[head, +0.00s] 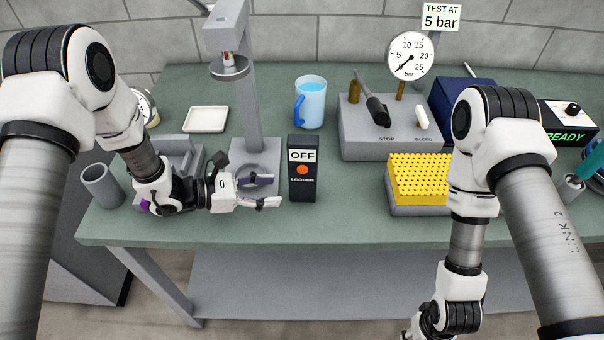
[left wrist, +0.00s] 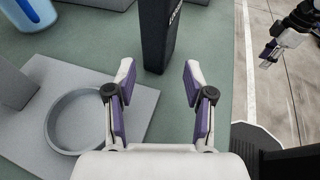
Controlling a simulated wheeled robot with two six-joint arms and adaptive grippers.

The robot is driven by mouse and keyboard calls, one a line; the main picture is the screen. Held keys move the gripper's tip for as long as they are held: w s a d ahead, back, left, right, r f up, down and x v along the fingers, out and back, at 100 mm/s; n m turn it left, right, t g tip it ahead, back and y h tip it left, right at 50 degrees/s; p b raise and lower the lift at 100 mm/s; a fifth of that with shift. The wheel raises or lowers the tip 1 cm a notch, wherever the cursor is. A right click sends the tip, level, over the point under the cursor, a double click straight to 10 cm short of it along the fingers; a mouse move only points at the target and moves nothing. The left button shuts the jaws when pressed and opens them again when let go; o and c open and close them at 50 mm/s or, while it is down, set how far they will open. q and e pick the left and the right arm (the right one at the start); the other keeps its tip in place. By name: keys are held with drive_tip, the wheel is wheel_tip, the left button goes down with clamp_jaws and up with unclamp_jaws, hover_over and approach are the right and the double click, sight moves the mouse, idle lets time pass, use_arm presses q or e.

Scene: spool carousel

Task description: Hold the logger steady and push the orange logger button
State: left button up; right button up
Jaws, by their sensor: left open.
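The logger (head: 303,190) is an upright black box near the front of the bench, with an OFF display and a round orange button (head: 302,169) on its front. My left gripper (head: 275,191) is open and empty just left of the logger, its fingers pointing at it. In the left wrist view the logger's dark body (left wrist: 158,40) stands beyond and between the open fingertips (left wrist: 158,70), apart from them; its button is hidden there. My right gripper is mostly cut off at the bottom of the head view; part of it shows in the left wrist view (left wrist: 268,54), jaws unclear.
A press stand (head: 252,100) rises behind my left gripper. A blue mug (head: 310,104) stands behind the logger. A grey valve box (head: 365,143) with a gauge and a yellow perforated block (head: 418,178) are to the right. Bench between logger and yellow block is clear.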

sight(298, 190)
use_arm(q)
drive_tip(key=b+x, duration=0.1)
drive_tip(key=x, duration=0.5)
drive_tip(key=shift+f+b, duration=0.25)
drive_tip(key=shift+b, duration=0.1)
drive_tip(key=shift+w+d, duration=0.25)
drive_tip(key=shift+d, duration=0.45)
use_arm(e)
wheel_tip(298, 190, down, 2)
drive_tip(key=shift+f, duration=0.15)
use_arm(q)
drive_tip(key=c, duration=0.8)
use_arm(e)
clamp_jaws()
drive_tip(key=shift+w, duration=0.1)
